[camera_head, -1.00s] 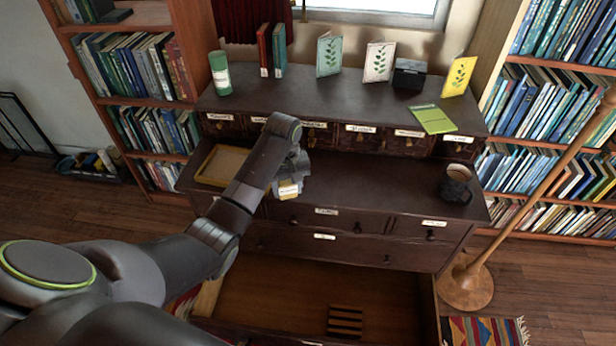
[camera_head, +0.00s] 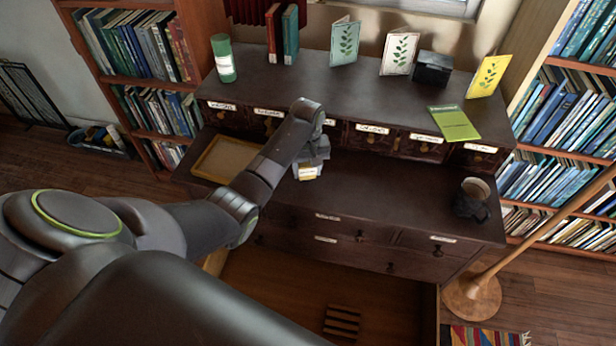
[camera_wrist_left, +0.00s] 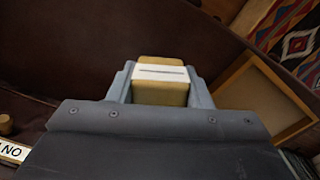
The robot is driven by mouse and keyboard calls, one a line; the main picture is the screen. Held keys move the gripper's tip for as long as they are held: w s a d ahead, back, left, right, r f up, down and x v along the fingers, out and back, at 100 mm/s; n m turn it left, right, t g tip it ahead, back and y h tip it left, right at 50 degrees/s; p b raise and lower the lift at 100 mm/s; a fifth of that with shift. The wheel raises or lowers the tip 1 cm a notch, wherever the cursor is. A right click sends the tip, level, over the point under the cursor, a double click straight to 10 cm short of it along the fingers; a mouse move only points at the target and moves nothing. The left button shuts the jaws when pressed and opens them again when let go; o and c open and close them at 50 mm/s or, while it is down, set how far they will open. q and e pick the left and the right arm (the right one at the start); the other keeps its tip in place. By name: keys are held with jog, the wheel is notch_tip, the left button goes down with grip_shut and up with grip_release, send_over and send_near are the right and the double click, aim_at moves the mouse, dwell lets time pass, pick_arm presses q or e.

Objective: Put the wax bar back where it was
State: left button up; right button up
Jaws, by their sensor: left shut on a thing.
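The wax bar (camera_wrist_left: 160,92) is a tan block with a white label band. It sits between the two fingers of my left gripper (camera_wrist_left: 160,85) in the left wrist view. In the head view my left gripper (camera_head: 309,172) is over the desk's writing surface, right of the shallow wooden tray, and only a small pale part of the bar shows. I cannot tell whether the bar touches the surface. The desk (camera_head: 400,190) is dark wood with labelled small drawers; a large lower drawer (camera_head: 290,290) stands open. My right gripper is not in view.
The shallow tray (camera_head: 194,166) lies at the desk's left. A dark mug (camera_head: 472,203) stands at the right. A green booklet (camera_head: 454,124), several cards, books and a green canister (camera_head: 223,60) are on the upper shelf. The desk surface between gripper and mug is clear.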

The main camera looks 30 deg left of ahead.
aim_at(308, 176)
pick_arm(q)
notch_tip(308, 176, down, 4)
jog(key=shift+w+r, duration=0.15)
jog(key=shift+r, duration=0.1)
jog(key=shift+f, duration=0.35)
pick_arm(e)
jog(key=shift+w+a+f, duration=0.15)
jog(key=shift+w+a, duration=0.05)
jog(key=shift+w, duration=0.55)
pick_arm(q)
jog(key=o, duration=1)
jog(key=shift+f, duration=0.15)
jog(key=shift+c, duration=0.2)
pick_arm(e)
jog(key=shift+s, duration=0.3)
pick_arm(q)
jog(key=shift+r, duration=0.5)
notch_tip(308, 176, up, 11)
jog(key=shift+r, duration=0.15)
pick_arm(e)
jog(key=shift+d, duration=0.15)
